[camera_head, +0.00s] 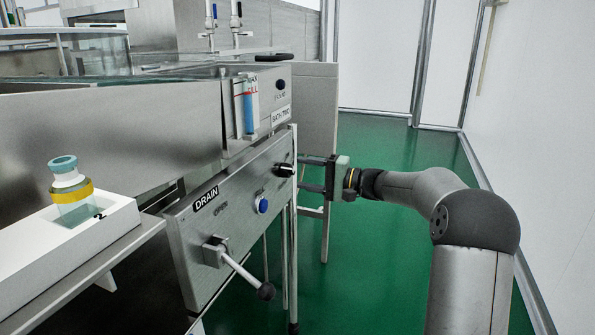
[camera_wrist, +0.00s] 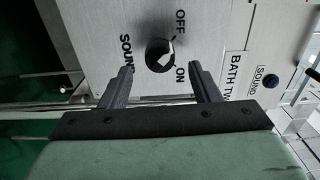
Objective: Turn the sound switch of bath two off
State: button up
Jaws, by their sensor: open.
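The sound switch is a round black knob (camera_wrist: 158,55) on a grey metal panel, with "SOUND", "OFF" and "ON" printed around it in the wrist view. A white mark shows on the knob's right side, towards the side of the "OFF" and "ON" lettering; I cannot tell its exact setting. A "BATH TWO" label (camera_wrist: 233,75) is right of it. My gripper (camera_wrist: 161,68) is open and empty, its two fingers to either side below the knob. In the head view my gripper (camera_head: 301,172) faces the black knob (camera_head: 285,170) from the right; contact is unclear.
In the head view, a blue button (camera_head: 262,205) and a drain lever (camera_head: 240,270) with a black ball end are on the panel left of the knob. A capped bottle (camera_head: 70,190) stands on a white block at far left. Green floor (camera_head: 380,260) is open around my arm.

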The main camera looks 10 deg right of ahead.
jog(key=p+v, duration=0.2)
jog(key=v, duration=1.2)
jog(key=shift+p, duration=0.4)
jog(key=s+a+r+n+g+h+p, duration=0.1)
jog(key=s+a+r+g+h+p, duration=0.25)
jog(key=s+a+p, duration=0.5)
jog(key=s+a+r+n+g+h+p, duration=0.25)
jog(key=s+a+r+g+p, duration=0.25)
jog(key=s+a+p, duration=0.4)
jog(key=s+r+n+h+p, duration=0.1)
jog(key=s+r+h+p, duration=0.2)
jog(key=s+p, duration=0.4)
jog(key=s+d+r+n+h+p, duration=0.1)
jog(key=s+r+h+p, duration=0.3)
jog(key=s, duration=0.7)
jog(key=n+h+p, duration=0.1)
jog(key=h+p, duration=0.1)
jog(key=shift+s+d+r+g+p, duration=0.25)
jog(key=shift+d+r+g+p, duration=0.05)
jog(key=shift+g+p, duration=0.1)
